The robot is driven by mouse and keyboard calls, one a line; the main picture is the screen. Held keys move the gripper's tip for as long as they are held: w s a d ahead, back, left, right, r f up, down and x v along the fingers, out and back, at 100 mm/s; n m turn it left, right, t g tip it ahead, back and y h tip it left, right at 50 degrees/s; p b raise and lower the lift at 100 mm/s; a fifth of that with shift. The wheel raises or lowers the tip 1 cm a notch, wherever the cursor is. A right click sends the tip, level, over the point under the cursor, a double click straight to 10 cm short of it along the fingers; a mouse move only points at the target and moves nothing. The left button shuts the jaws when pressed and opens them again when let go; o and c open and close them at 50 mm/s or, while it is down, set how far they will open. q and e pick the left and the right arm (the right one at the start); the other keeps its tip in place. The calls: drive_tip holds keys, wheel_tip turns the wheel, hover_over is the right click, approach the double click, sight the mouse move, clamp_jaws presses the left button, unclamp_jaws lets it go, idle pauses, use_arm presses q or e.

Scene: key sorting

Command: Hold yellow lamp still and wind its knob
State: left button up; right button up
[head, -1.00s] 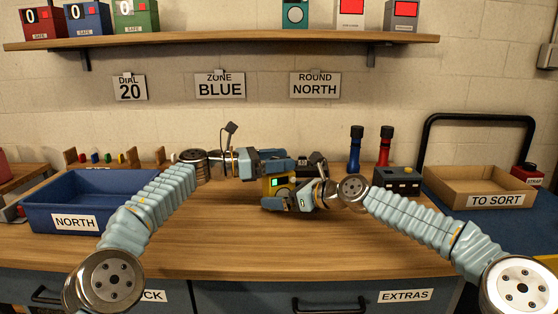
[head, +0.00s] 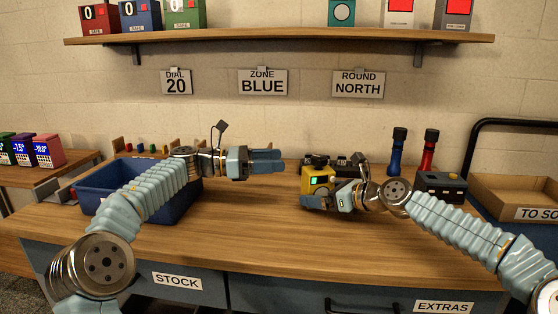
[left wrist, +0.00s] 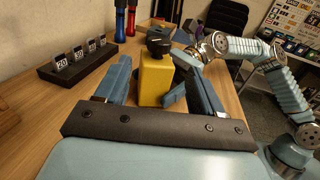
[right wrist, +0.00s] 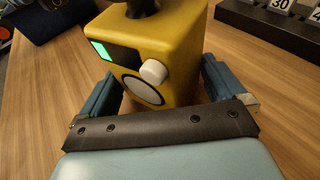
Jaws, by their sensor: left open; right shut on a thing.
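The yellow lamp (head: 321,174) is a boxy yellow body with a lit green screen, in front of me right of the table's middle. The right wrist view shows its white side knob (right wrist: 153,72), a round pale lens (right wrist: 142,91) and a dark top part (right wrist: 141,8). My right gripper (head: 325,187) is shut on the lamp's body, one finger on each side. Whether the base touches the table is unclear. My left gripper (head: 283,161) is open and empty, left of the lamp and apart from it. In the left wrist view the lamp (left wrist: 156,82) shows between its fingers.
A blue bin (head: 90,200) stands at the left behind my left arm. A blue and a red bottle-like item (head: 429,155), a dark box (head: 441,186) and the TO SORT tray (head: 540,213) are at the right. A dark card rack (left wrist: 80,67) is behind the lamp. The table front is clear.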

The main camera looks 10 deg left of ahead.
use_arm(q)
drive_tip(key=shift+o, duration=0.2)
wheel_tip(320, 180, up, 9)
drive_tip(key=n+t+h, duration=0.4)
drive_tip(key=n+t, duration=0.1)
drive_tip(key=n, duration=0.3)
drive_tip(key=n+t+y, duration=0.4)
drive_tip(key=n+y, duration=0.6)
drive_tip(key=n, duration=2.5)
approach(324, 156)
drive_tip(key=shift+t, duration=0.3)
drive_tip(key=x, duration=1)
drive_tip(key=shift+w+d+f, duration=0.1)
drive_tip(key=shift+w+f, duration=0.15)
drive_tip(key=shift+w, duration=0.05)
